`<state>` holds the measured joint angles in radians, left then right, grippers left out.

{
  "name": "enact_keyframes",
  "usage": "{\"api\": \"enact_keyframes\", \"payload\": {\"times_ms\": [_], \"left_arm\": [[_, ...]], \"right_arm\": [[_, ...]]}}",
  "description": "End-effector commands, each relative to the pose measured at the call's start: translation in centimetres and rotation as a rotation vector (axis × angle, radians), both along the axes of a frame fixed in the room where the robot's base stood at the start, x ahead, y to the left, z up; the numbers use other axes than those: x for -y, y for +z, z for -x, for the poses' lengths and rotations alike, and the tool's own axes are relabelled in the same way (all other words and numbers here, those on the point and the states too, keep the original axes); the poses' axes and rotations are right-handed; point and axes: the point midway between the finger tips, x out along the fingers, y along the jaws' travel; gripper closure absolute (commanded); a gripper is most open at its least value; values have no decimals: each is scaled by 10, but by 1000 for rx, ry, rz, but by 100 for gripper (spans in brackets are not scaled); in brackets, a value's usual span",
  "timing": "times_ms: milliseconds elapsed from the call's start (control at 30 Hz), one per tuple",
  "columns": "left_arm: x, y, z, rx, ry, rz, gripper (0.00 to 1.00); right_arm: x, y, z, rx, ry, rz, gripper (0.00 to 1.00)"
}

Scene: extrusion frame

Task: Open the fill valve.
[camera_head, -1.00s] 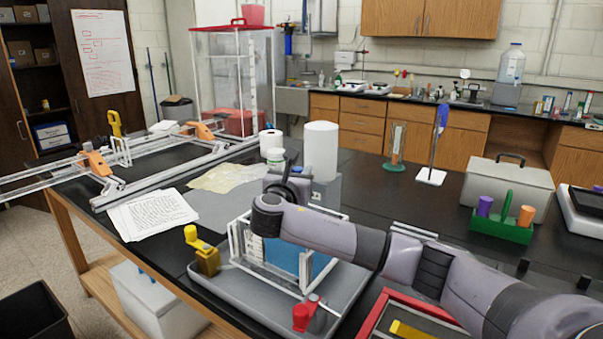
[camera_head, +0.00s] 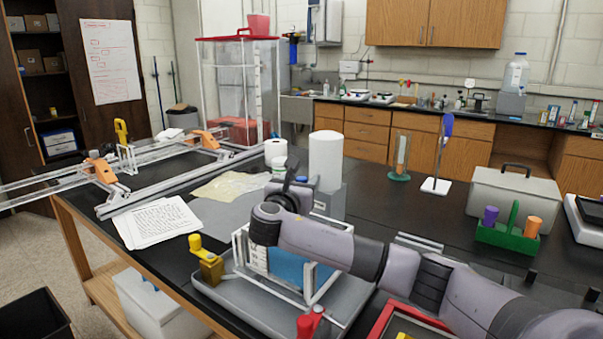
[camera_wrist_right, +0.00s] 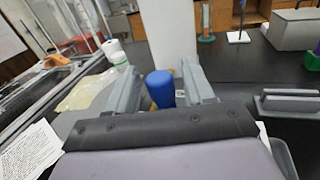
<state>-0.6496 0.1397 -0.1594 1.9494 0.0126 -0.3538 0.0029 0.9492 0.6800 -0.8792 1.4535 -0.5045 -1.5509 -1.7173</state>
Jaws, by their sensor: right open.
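A blue knob (camera_wrist_right: 160,86) with a bit of yellow below it stands between the fingers of my right gripper (camera_wrist_right: 163,76) in the right wrist view. The gripper is open, with a finger on each side; I cannot tell whether either touches the knob. In the head view my right wrist hides most of the gripper behind the clear-walled tank (camera_head: 285,268). A yellow valve handle (camera_head: 205,260) stands at the grey tray's left edge, and a red handle (camera_head: 308,325) at its front. No label shows which one is the fill valve. My left gripper is out of view.
A white cylinder (camera_head: 325,160) stands just beyond the gripper. Papers (camera_head: 158,222) lie left of the grey tray (camera_head: 240,300). A red-edged tray (camera_head: 384,322) lies under my right arm. A green caddy (camera_head: 507,236) stands at right.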

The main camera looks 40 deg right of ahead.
Motion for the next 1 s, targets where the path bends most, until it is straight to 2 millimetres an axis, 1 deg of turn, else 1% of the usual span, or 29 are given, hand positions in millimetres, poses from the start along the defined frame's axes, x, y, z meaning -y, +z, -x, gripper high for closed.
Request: {"api": "enact_keyframes", "payload": {"times_ms": [67, 167, 267, 700, 800, 900, 1000], "left_arm": [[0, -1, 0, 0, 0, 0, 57], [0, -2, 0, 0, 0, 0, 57], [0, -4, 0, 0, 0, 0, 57], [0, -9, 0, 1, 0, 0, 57], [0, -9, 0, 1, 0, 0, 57], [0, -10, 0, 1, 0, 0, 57], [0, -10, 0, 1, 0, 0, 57]], "right_arm": [[0, 4, 0, 2, 0, -1, 48], [0, 16, 0, 4, 1, -1, 48], [0, 36, 0, 6, 0, -2, 48], [0, 146, 0, 7, 1, -2, 48], [0, 167, 0, 6, 1, -2, 48], [0, 183, 0, 5, 0, -2, 48], [0, 193, 0, 3, 0, -1, 48]]}}
